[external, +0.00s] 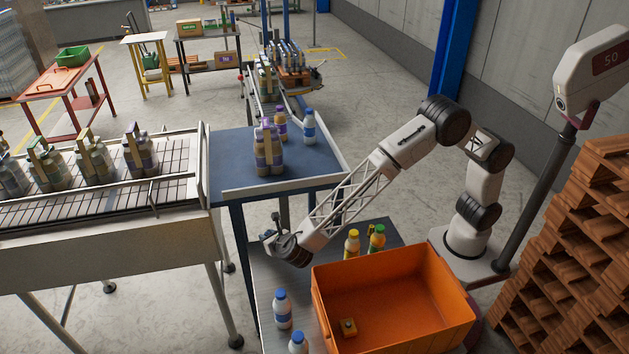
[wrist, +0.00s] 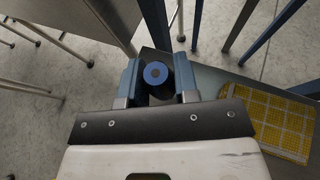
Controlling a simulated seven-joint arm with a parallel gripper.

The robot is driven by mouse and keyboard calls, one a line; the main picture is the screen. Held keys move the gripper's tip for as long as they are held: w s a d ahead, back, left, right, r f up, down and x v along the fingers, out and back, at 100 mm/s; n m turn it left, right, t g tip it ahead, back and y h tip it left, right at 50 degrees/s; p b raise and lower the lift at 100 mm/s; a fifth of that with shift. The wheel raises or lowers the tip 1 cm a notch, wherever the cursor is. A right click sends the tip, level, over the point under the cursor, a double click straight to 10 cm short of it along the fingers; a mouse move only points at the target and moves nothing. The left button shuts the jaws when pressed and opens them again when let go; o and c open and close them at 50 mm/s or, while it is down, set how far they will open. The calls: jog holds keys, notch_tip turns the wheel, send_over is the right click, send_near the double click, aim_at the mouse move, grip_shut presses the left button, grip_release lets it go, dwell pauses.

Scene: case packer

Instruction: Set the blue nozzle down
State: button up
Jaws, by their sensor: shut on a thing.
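The blue nozzle (wrist: 155,73) shows in the wrist view as a round blue face with a dark centre and a dark body beside it. It sits between the two fingers of my gripper (wrist: 158,82), which is shut on it. In the external view my gripper (external: 270,236) is left of the orange crate, near the front edge of the blue-topped table. The nozzle is too small to make out there. In the wrist view the fingers hold it up, with a grey surface edge and the floor behind it.
The blue-topped table (external: 228,146) carries several bottles.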

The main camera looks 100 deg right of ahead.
jog(key=shift+f, duration=0.3)
jog(key=shift+f, duration=1.9)
jog(key=shift+f, duration=0.15)
jog(key=o, duration=0.9)
jog(key=shift+o, duration=0.2)
